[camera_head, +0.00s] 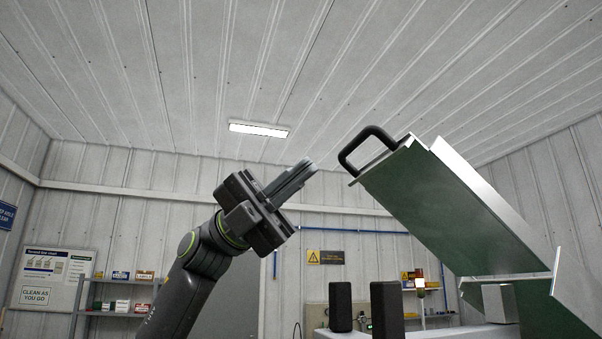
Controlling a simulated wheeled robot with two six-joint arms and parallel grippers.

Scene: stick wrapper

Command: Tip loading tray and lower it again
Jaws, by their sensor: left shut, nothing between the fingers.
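The loading tray (440,210) is at the right, a green panel with pale metal edges, tilted steeply with its upper end toward the upper left. A black handle (362,143) stands out from that upper end. My left gripper (308,168) is shut and empty, its fingertips pointing up and right. It appears a short way left of and slightly below the handle, with a visible gap between them. My right gripper is not in view.
Two dark upright blocks (386,310) stand below the tray on a pale machine top (430,331). A small signal light (420,283) stands behind. Shelves with boxes (122,290) are at the far left wall. The space above my left gripper is clear.

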